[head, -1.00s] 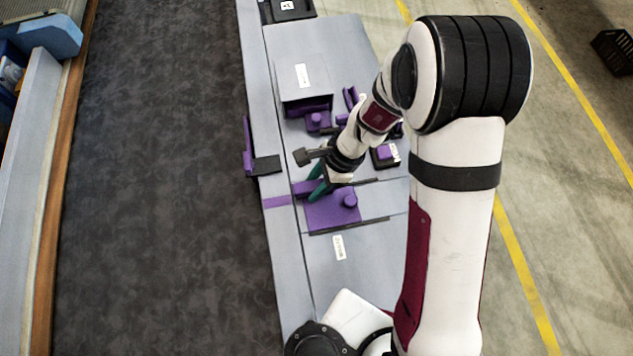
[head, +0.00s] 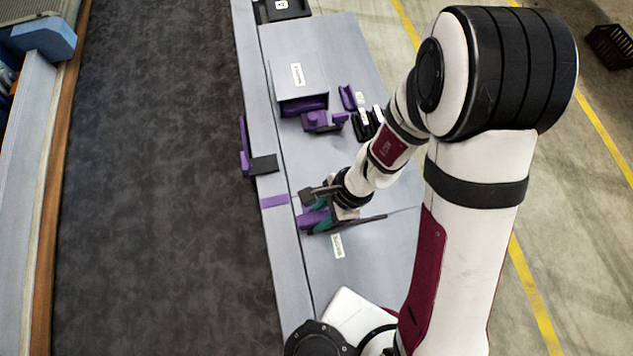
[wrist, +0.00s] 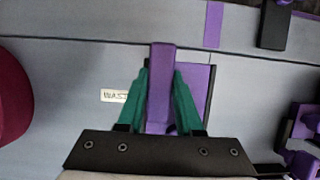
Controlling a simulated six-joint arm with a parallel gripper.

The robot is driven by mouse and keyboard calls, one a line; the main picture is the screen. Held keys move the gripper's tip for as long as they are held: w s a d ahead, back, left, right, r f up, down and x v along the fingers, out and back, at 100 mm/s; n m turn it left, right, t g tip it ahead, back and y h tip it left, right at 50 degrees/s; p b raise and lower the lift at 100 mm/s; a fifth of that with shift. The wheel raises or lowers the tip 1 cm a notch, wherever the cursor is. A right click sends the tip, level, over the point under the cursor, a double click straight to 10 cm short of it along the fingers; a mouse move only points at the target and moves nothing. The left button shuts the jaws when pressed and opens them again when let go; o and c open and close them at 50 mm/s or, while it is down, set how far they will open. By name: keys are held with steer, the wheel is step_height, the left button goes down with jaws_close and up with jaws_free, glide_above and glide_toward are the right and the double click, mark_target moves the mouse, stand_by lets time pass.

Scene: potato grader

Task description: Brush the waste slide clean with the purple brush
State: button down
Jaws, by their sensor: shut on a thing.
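My gripper (head: 316,224) is low over the grey surface near the waste label (head: 337,246). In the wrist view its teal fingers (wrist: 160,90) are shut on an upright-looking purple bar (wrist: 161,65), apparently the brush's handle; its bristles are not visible. A flat purple panel (wrist: 197,85) shows behind the right finger. The waste label (wrist: 115,96) lies left of the fingers. In the head view my gripper hides most of the purple parts here, so contact with the slide cannot be told.
A grey hood (head: 297,85) with purple parts (head: 318,121) stands farther back. Small black blocks (head: 363,128) are beside it. A purple upright (head: 244,145) with a black plate (head: 264,164) stands at the belt-side rail. A dark belt (head: 165,190) runs left.

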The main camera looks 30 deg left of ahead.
steer(key=shift+s+d, duration=0.5)
steer(key=shift+s, duration=0.05)
steer(key=shift+w, duration=0.1)
steer(key=shift+w+a, duration=3)
steer(key=shift+a, duration=0.05)
steer(key=shift+s+d, duration=3.1)
steer(key=shift+r, duration=0.1)
